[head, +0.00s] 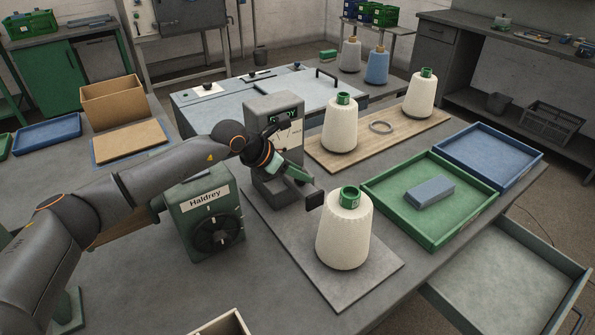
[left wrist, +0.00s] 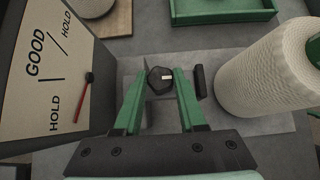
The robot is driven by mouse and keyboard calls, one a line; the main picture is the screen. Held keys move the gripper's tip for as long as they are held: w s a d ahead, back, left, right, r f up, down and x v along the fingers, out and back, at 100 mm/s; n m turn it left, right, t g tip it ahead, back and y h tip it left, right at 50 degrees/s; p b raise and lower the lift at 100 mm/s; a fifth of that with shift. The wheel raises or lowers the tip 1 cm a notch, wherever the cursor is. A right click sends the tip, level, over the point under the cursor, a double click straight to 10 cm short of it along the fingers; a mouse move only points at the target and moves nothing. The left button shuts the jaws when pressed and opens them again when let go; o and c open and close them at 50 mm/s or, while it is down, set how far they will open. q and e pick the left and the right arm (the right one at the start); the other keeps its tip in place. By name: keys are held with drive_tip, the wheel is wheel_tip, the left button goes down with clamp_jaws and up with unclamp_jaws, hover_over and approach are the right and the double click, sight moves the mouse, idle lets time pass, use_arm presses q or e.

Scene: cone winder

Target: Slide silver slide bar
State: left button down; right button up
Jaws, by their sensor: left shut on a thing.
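A grey tester (head: 273,115) with a lit display stands on a grey plate (head: 262,215) on the bench. My left gripper (head: 297,172) reaches to the front of its column. In the left wrist view the green fingers (left wrist: 160,88) are shut around a dark faceted knob (left wrist: 160,76). The silver slide bar is mostly hidden by my gripper, so I cannot tell its full shape. A dark block (head: 314,198) sticks out just right of the fingers and also shows in the left wrist view (left wrist: 200,82). My right gripper is not in view.
A white yarn cone (head: 343,235) stands on the plate close to the right of my gripper. A green tray (head: 375,195) holding a grey-blue block (head: 430,189) lies further right. A green Haldrey fan box (head: 208,212) stands under my left arm.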

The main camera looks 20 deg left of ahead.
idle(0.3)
use_arm(q)
drive_tip(key=shift+w+a+f+b, duration=0.1)
drive_tip(key=shift+w+a+b, duration=0.25)
drive_tip(key=shift+a+b, duration=0.1)
drive_tip(key=shift+w+a, duration=0.15)
drive_tip(key=shift+a, duration=0.1)
drive_tip(key=shift+c, duration=2.4)
unclamp_jaws()
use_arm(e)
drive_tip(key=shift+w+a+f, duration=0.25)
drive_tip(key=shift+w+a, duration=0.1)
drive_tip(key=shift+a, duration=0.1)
use_arm(q)
drive_tip(key=v, duration=1.2)
drive_tip(key=shift+r+b, duration=0.3)
drive_tip(key=shift+b, duration=0.05)
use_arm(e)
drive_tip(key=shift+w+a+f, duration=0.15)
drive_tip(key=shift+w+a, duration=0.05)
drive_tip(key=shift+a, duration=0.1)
